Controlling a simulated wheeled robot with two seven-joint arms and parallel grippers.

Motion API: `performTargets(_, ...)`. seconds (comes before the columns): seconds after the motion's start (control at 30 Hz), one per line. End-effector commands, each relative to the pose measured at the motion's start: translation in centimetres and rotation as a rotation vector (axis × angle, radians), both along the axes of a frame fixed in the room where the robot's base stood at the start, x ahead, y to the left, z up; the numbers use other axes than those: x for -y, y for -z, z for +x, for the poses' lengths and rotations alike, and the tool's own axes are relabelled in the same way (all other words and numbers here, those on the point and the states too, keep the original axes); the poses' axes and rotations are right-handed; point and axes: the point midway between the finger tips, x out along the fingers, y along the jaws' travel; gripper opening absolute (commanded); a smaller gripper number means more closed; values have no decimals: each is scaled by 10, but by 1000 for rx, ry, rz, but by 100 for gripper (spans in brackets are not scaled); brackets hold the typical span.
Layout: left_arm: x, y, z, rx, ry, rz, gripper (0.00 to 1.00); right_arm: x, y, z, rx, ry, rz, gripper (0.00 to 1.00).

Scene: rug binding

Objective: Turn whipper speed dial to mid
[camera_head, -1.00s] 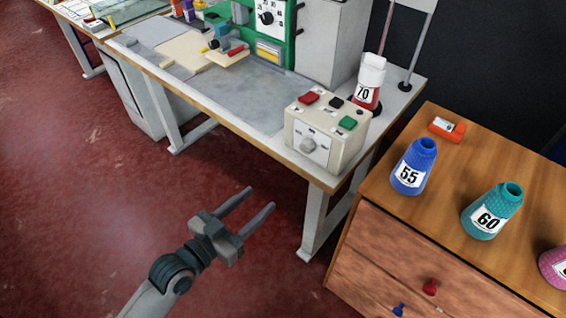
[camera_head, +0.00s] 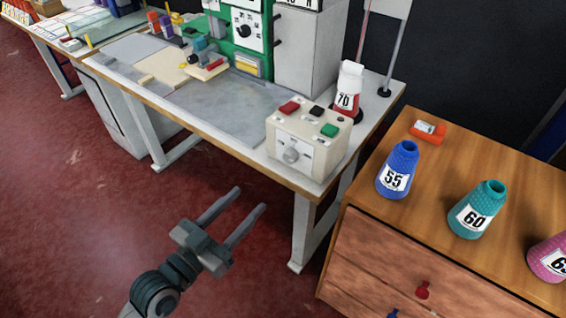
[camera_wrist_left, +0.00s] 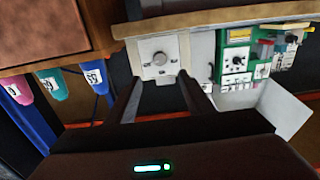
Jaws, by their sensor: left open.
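A cream control box (camera_head: 305,142) stands at the front right corner of the sewing table, with red, black and green buttons on top. Its front plate carries a round grey dial (camera_head: 291,155) with a few marks around it, too small to read. The dial also shows in the left wrist view (camera_wrist_left: 159,58), which looks upside down. My left gripper (camera_head: 251,198) is open and empty, in front of the table and below the box, apart from the dial. In the wrist view its fingers (camera_wrist_left: 160,80) point toward the dial. My right gripper is not in view.
A green machine panel (camera_head: 240,50) with another black dial (camera_head: 244,31) stands behind. The table's front edge (camera_head: 215,137) lies beyond my left gripper. A wooden drawer cabinet (camera_head: 480,265) with several thread cones is at right. The red floor at left is clear.

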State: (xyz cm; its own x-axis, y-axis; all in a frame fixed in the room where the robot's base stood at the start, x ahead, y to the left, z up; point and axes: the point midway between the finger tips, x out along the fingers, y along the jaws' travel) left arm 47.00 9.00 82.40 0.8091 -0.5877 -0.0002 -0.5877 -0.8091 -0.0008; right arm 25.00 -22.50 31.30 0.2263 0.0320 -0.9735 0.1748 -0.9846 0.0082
Motion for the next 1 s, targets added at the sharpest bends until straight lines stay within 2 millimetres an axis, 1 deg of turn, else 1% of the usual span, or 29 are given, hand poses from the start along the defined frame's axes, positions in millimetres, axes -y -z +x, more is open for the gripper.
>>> performTargets(0.37, 39, -3, 53, 2, 0, -4, 47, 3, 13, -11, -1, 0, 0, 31)
performTargets(0.63, 67, -2, 92, 1, -1, -4, 47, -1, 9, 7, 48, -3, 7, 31)
performTargets(0.8, 80, -1, 110, 0, 0, -3, 47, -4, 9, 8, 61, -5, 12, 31)
performTargets(1.0, 88, -1, 121, 0, 0, -1, 47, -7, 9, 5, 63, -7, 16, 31)
